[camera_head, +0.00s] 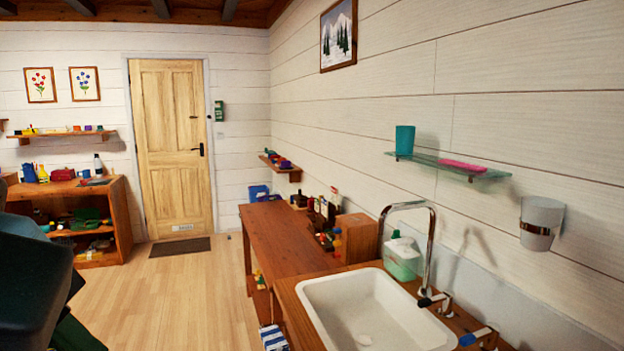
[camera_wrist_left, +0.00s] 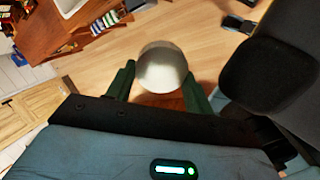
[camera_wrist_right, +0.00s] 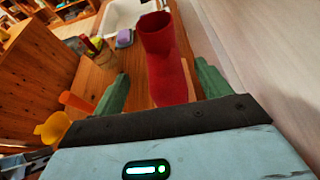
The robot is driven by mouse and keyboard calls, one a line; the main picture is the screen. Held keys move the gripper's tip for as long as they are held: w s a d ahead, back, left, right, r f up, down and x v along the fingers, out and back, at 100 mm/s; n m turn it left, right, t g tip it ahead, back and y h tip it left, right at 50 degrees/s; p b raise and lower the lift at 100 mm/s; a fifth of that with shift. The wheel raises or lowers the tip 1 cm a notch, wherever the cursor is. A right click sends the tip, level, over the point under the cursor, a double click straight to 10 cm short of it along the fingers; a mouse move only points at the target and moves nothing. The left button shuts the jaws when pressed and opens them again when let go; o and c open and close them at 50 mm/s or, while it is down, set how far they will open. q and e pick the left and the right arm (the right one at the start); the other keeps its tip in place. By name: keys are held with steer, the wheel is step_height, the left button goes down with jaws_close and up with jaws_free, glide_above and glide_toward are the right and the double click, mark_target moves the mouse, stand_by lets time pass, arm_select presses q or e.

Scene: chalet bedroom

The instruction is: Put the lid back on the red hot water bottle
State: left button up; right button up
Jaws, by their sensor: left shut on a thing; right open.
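In the right wrist view, the red hot water bottle (camera_wrist_right: 165,65) stands on a wooden surface with its open neck facing up. My right gripper (camera_wrist_right: 163,76) is open, with one finger on each side of the bottle. I cannot tell whether the fingers touch it. In the left wrist view, my left gripper (camera_wrist_left: 159,82) is shut on a pale, round, shiny thing (camera_wrist_left: 161,66), which looks like the lid. It is held over the floor, away from furniture.
In the right wrist view, an orange-handled thing (camera_wrist_right: 75,102) and a yellow thing (camera_wrist_right: 52,128) lie left of my gripper. A white wall (camera_wrist_right: 255,60) is close on the right. The head view shows a white sink (camera_head: 375,312) and a wooden counter (camera_head: 285,240).

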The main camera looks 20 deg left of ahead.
steer(key=shift+d+b+x, duration=0.2)
steer(key=shift+b+x, duration=0.15)
steer(key=shift+x, duration=2.35)
steer(key=shift+f, duration=0.1)
jaws_close()
steer(key=shift+d+r, duration=0.1)
steer(key=shift+r, duration=0.1)
